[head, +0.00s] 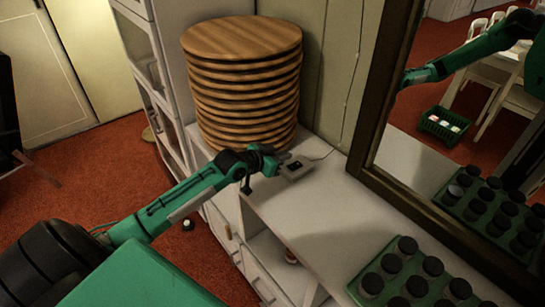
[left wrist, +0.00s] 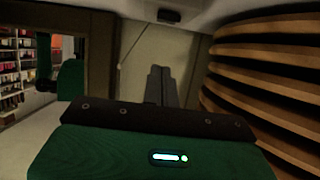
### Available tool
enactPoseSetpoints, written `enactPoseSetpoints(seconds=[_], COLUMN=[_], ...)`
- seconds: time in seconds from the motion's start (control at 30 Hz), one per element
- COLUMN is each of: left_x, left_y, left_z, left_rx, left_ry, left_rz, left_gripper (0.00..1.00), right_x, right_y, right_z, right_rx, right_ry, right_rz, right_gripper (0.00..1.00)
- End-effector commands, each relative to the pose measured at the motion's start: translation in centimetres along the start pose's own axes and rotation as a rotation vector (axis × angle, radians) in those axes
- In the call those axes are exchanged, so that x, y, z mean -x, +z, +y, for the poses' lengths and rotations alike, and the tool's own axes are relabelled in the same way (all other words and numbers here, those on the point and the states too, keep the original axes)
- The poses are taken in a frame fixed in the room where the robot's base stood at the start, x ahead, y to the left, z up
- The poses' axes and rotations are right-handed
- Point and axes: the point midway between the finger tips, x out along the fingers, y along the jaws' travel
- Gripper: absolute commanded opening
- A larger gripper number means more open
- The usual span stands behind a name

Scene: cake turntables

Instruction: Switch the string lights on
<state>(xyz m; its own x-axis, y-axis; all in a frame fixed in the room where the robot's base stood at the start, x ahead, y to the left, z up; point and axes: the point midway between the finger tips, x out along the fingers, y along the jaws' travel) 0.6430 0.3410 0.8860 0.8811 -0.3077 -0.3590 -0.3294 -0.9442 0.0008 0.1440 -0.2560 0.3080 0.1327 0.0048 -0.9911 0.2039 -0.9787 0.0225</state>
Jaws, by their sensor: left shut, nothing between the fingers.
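A small grey box with a dark face (head: 296,168), which looks like the switch, lies on the white counter beside the stack of wooden discs. A thin cord (head: 347,85) runs from near it up the wall; no lit bulbs show. My left gripper (head: 284,160) is just left of the box, its fingers close to it; I cannot tell whether they touch. In the left wrist view the fingers (left wrist: 158,86) are together and empty, and a small dark box with a light patch (left wrist: 168,16) shows at the top edge. My right gripper is not in view.
The tall stack of round wooden boards (head: 243,85) stands just behind my left gripper. A dark-framed mirror (head: 375,110) leans at the right, reflecting my arm. A green crate of dark-lidded jars (head: 350,290) sits at the counter's front right. The counter between (head: 320,215) is clear.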

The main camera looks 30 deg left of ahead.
Motion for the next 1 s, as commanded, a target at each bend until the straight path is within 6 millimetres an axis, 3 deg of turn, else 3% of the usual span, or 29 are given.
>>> enactPoseSetpoints(seconds=[0.13,0.2,0.4,1.0], left_x=[-2.6,-2.6,-3.1,-3.3], left_y=[-0.1,1.6,3.5,4.9], left_z=[0.0,0.0,0.0,0.0], left_rx=[0.002,0.002,0.0,0.0], left_ry=[0.0,0.0,-0.001,0.0], left_rz=[0.0,-0.005,-0.001,-0.001], left_gripper=[0.0,0.0,0.0,0.0], right_x=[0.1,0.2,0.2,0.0], right_y=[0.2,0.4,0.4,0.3], right_z=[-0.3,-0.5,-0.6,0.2], right_rx=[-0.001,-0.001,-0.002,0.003], right_ry=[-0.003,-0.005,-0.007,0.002], right_rz=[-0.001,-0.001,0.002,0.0], right_gripper=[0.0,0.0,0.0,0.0])
